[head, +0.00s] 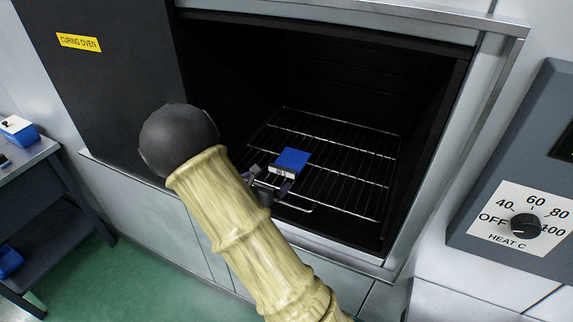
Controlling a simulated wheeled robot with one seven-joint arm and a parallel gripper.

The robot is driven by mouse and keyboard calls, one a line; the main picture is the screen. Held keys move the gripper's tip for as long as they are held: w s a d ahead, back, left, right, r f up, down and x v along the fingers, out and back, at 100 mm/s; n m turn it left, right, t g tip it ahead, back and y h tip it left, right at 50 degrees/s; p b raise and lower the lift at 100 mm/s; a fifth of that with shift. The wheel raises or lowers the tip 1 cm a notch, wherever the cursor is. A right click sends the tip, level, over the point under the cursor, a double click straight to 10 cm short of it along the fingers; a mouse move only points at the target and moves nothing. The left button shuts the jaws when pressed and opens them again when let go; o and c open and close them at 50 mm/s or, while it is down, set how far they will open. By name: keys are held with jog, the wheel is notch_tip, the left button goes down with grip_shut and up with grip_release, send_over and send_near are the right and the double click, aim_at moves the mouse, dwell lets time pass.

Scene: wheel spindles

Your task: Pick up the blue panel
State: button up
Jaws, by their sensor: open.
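The blue panel (292,161) is a small block with a blue top and a whitish front edge that bears a dark mark. It rests on the wire rack (340,177) inside the open curing oven. My gripper (277,181) is at the near edge of the panel, low in the oven opening. Its fingers show on the near side of the panel, one to the left and one to the right. The gripper is open. My arm hides its base, and I cannot tell whether a finger touches the panel.
The oven's side wall and frame (455,135) stand close on the right. A heat dial (525,226) is on a grey panel at the far right. A side table (30,154) at the left holds a blue and white box (20,131). The rack around the panel is clear.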

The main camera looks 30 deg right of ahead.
aim_at(281, 170)
jog(key=p+x, duration=0.1)
jog(key=x, duration=0.4)
jog(key=shift+f, duration=0.1)
jog(key=shift+w+d+p, duration=0.35)
jog(key=shift+d+p, duration=0.05)
jog(key=shift+p, duration=0.15)
jog(key=p+x, duration=0.1)
jog(key=x, duration=0.3)
jog(key=shift+w+f+p, duration=0.15)
jog(key=shift+f+p, duration=0.05)
jog(key=shift+p, duration=0.2)
jog(key=shift+c, duration=0.4)
jog(key=c, duration=0.7)
